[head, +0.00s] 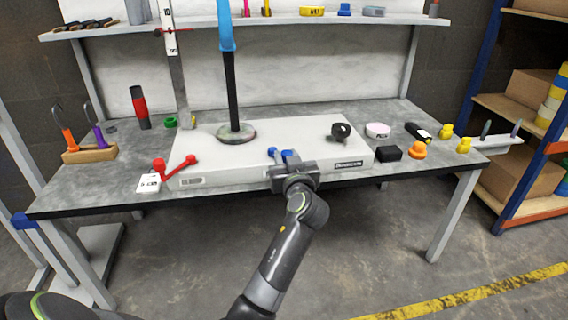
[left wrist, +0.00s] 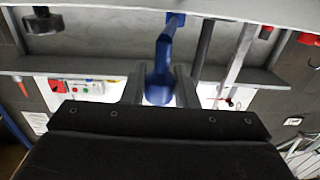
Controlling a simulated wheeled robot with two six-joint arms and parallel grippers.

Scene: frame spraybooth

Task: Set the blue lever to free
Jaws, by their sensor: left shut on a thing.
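The blue lever (head: 272,152) sits near the front edge of a low white base (head: 210,178) on the workbench. My left gripper (head: 289,160) is at that front edge and shut on the lever. In the left wrist view the lever (left wrist: 163,50) runs from a blue mount at the top down to a rounded end between the two fingers of my left gripper (left wrist: 160,88). The gripper partly hides the lever in the head view. I cannot read a free marking or tell the lever's setting. My right gripper is not in view.
A black post with a blue top (head: 231,90) rises from the base. A red handle (head: 175,166) and white tag (head: 148,183) lie left; a black knob (head: 340,131) is on the base's right. A black box (head: 388,152) and orange and yellow knobs stand further right.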

